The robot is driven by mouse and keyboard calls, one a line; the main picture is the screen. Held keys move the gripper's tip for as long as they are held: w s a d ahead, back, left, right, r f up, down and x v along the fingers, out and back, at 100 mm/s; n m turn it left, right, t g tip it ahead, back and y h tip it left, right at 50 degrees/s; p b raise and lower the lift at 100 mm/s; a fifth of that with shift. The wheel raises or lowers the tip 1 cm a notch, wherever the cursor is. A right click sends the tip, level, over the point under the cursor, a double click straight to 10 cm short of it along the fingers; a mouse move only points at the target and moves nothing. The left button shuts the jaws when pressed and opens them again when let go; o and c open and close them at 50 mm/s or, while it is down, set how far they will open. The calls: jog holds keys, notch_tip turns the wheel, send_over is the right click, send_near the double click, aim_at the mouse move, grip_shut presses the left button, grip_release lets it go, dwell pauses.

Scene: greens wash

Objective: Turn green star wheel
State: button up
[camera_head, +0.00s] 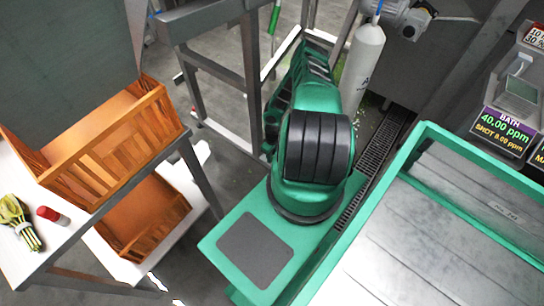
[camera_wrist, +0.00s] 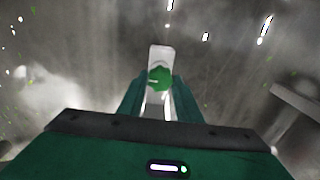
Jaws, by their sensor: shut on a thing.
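The green star wheel (camera_wrist: 160,77) shows in the wrist view, in front of a pale upright plate or body (camera_wrist: 161,54). My gripper (camera_wrist: 158,88) has its two green fingers on either side of the wheel and is shut on it. The fingertips partly cover the wheel's edges, and a small pale mark shows at its left side. In the head view my own green arm reaches away from me, and both the gripper and the wheel are hidden there.
A white cylinder (camera_head: 362,70) stands just right of my arm in the head view. A metal frame (camera_head: 215,70) is close on the left. Wooden crates (camera_head: 110,150) sit on a shelf at left. A green-rimmed metal tank (camera_head: 430,240) fills the lower right.

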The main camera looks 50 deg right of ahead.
jog(key=shift+d+m, duration=0.1)
jog(key=shift+m, duration=0.2)
jog(key=m, duration=1.3)
jog(key=shift+m, duration=0.4)
jog(key=m, duration=0.7)
jog(key=shift+w, duration=0.1)
jog(key=m, duration=0.6)
jog(key=shift+w, duration=0.1)
jog(key=shift+m, duration=0.3)
jog(key=shift+a, duration=0.2)
